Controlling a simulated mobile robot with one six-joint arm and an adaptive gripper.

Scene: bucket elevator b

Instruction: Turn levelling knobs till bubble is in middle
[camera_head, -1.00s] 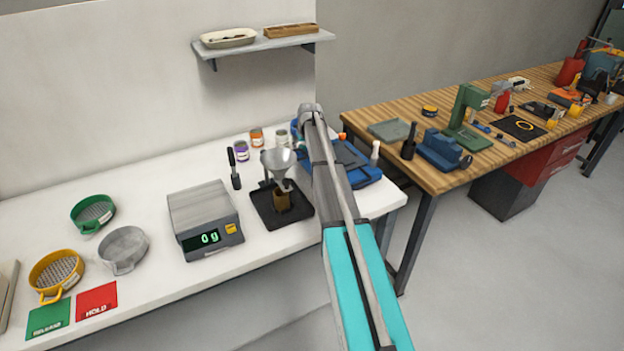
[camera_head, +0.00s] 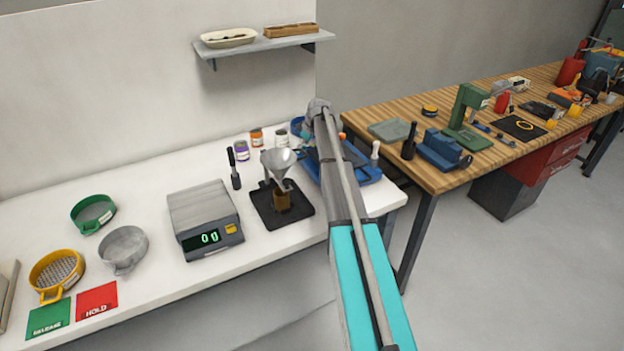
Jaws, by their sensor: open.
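A grey balance (camera_head: 205,215) with a green lit display stands on the white bench. I cannot make out a bubble or levelling knobs on it. A metal funnel (camera_head: 279,166) on a stand sits over a brown cup (camera_head: 282,199) on a black tray (camera_head: 262,214), right of the balance. My arm reaches across the right end of the bench. My gripper (camera_head: 307,155) is small and dark below the wrist, over the blue tray, partly hidden by my arm. It is open, and I see nothing held in it.
A blue tray (camera_head: 368,178) lies partly behind my arm. Small jars (camera_head: 257,138) and a black-handled brush (camera_head: 233,168) stand behind the funnel. Sieves (camera_head: 123,248) and green and red pads (camera_head: 97,300) are at left. A wooden workbench (camera_head: 437,178) with tools is at right.

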